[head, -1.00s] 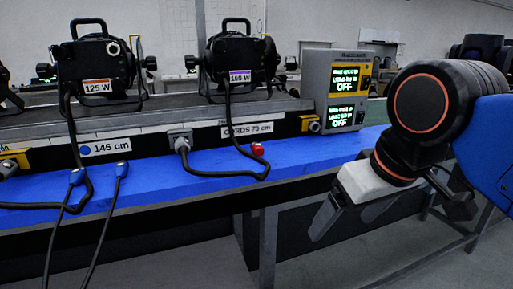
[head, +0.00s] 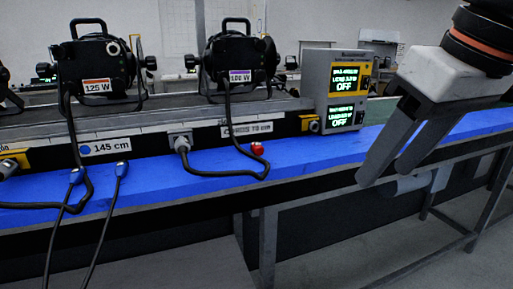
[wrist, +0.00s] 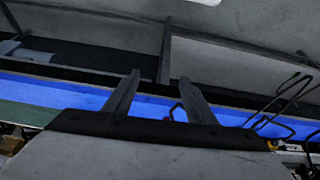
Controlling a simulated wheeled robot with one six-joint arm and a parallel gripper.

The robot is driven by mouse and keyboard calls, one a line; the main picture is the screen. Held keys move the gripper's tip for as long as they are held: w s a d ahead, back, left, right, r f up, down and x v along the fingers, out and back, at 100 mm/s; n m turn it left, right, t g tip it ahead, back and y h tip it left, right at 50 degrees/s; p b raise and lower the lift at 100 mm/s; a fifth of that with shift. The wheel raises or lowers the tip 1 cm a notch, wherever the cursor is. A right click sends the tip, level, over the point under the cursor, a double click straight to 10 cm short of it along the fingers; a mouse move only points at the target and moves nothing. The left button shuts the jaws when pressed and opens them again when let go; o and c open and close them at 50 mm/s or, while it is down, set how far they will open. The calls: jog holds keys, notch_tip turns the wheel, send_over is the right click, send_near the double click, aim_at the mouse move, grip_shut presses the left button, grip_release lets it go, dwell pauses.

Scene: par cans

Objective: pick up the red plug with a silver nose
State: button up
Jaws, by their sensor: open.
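The red plug (head: 257,148) lies on the blue bench strip (head: 330,148), near a loop of black cable below the 105 W lamp. Its silver nose is too small to make out. In the wrist view the open fingers (wrist: 159,77) reach across the blue strip.
Two black lamps, 125 W (head: 97,70) and 105 W (head: 238,62), stand behind the strip. A meter box (head: 335,90) reading OFF stands between the plug and my gripper. Two blue plugs (head: 121,168) with black cables lie at the left. A grey connector (head: 180,140) sits nearer the plug.

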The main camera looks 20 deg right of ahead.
jog(key=w+r+n, duration=0.1)
jog(key=w+n, duration=0.1)
jog(key=w+r+n, duration=0.2)
jog(key=n, duration=0.1)
jog(key=w+r+n+g, duration=0.1)
jog(key=w+n, duration=0.1)
jog(key=n, duration=0.1)
jog(key=shift+w+a+r, duration=0.25)
jog(key=shift+w+a, duration=0.1)
jog(key=shift+w, duration=0.05)
jog(key=shift+c, duration=0.7)
notch_tip(320, 180, up, 4)
jog(key=n+g, duration=0.4)
jog(key=n, duration=2.4)
send_over(257, 143)
notch_tip(257, 143, down, 17)
jog(key=shift+r, duration=0.15)
grip_shut()
